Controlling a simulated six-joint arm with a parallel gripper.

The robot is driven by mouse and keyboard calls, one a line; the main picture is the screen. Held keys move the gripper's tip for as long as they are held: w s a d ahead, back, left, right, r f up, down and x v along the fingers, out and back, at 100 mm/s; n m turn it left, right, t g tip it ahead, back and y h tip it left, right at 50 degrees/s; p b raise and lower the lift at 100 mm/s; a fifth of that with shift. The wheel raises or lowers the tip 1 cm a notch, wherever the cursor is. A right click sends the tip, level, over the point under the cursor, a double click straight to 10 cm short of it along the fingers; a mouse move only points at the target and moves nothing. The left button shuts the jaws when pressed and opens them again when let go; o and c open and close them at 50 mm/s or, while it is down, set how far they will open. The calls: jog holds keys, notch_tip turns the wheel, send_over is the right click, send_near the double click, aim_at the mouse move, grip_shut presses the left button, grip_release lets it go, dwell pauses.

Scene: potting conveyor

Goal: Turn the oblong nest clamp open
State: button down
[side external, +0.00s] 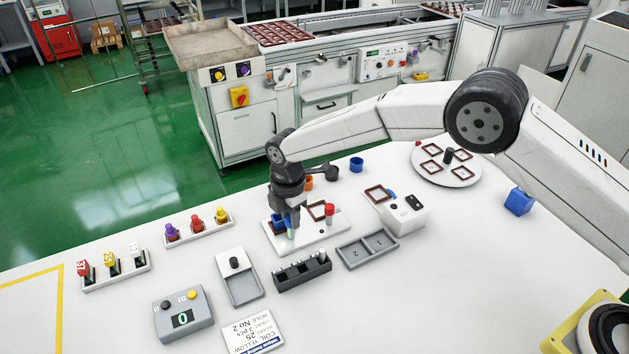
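A white nest plate (330,236) lies on the table near the middle of the side external view. A brown square frame (319,208) sits on it. A red-topped post (330,211) stands at its right part. My gripper (291,230) points down over the left part of the plate. A blue piece (278,221) and a pale teal piece (291,234) show right at its fingers. I cannot tell which piece is the oblong nest clamp, nor whether the fingers touch it. My gripper hides much of that nest, and its finger gap is too small to read.
A black block with pins (302,272) and a grey two-part tray (368,250) lie in front. A white device (405,213) stands to the right, and a round plate with brown frames (447,170) behind it. Orange (308,182) and blue (356,164) cups stand behind my gripper.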

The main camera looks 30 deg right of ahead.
jog(key=shift+m, duration=0.3)
jog(key=m, duration=0.8)
jog(key=shift+m, duration=0.3)
jog(key=m, duration=0.4)
jog(key=shift+m, duration=0.3)
jog(key=shift+a+m, duration=0.1)
jog(key=shift+m, duration=2)
jog(key=shift+s, duration=0.1)
jog(key=shift+c, duration=2)
grip_release()
